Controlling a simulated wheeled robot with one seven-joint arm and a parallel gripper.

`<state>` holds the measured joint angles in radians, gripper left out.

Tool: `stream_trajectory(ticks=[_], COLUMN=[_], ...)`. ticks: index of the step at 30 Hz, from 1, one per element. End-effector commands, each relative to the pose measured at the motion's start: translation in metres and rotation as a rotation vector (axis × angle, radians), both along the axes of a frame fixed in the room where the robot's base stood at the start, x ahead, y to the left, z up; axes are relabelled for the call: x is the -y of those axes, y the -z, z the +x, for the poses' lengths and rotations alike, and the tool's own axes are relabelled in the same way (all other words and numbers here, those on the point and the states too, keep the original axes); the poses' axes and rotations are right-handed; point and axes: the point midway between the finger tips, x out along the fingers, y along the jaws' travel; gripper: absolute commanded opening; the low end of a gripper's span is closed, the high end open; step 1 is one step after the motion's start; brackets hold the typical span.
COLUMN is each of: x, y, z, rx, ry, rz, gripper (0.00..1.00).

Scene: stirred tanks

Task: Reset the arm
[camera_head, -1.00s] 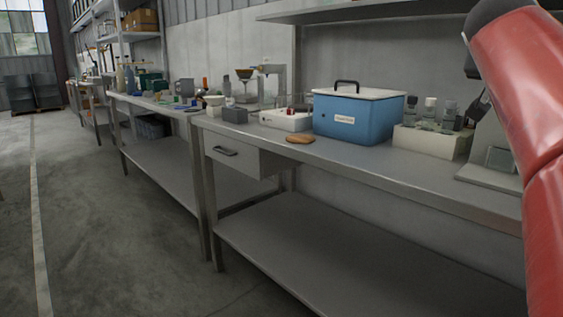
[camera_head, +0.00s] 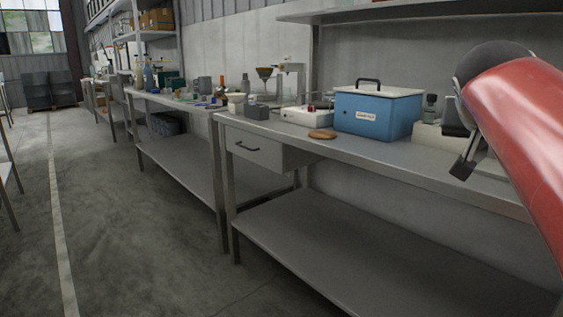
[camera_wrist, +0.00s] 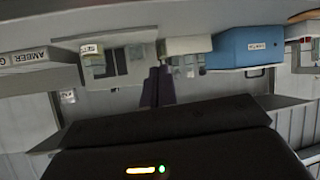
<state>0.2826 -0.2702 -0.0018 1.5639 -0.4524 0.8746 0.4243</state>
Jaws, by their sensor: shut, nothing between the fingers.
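My red arm (camera_head: 520,125) reaches in from the right edge of the head view. My gripper (camera_head: 465,166) hangs from its grey wrist joint, in front of the right part of the workbench in the picture. Its dark fingers are shut with nothing between them. In the wrist view the fingers of my gripper (camera_wrist: 158,86) show as two dark strips side by side, pointing towards the bench items. They look clear of the things around them, though the distance is hard to judge.
The steel workbench (camera_head: 390,152) carries a blue box (camera_head: 375,113) with a handle, a brown oval pad (camera_head: 322,135), a white device (camera_head: 306,114) and a small bottle (camera_head: 430,108). A shelf (camera_head: 400,11) hangs above. The concrete floor (camera_head: 110,220) at left is clear.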

Motion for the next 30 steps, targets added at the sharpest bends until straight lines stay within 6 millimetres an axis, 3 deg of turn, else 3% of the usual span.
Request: stream_trajectory(ticks=[5, 7, 12, 15, 18, 23, 30], x=[-0.048, -0.072, -0.132, -0.157, -0.173, -0.184, -0.185], y=[0.065, 0.101, 0.198, 0.245, 0.279, 0.305, 0.306], z=[-0.025, -0.041, -0.096, -0.127, -0.151, -0.17, -0.171], rx=[-0.122, -0.186, -0.35, -0.427, -0.481, -0.521, -0.523], ry=[-0.135, -0.206, -0.399, -0.488, -0.553, -0.601, -0.603], rz=[0.057, 0.086, 0.163, 0.198, 0.223, 0.243, 0.244], gripper=[0.0, 0.0, 0.0, 0.0, 0.0, 0.0, 0.0])
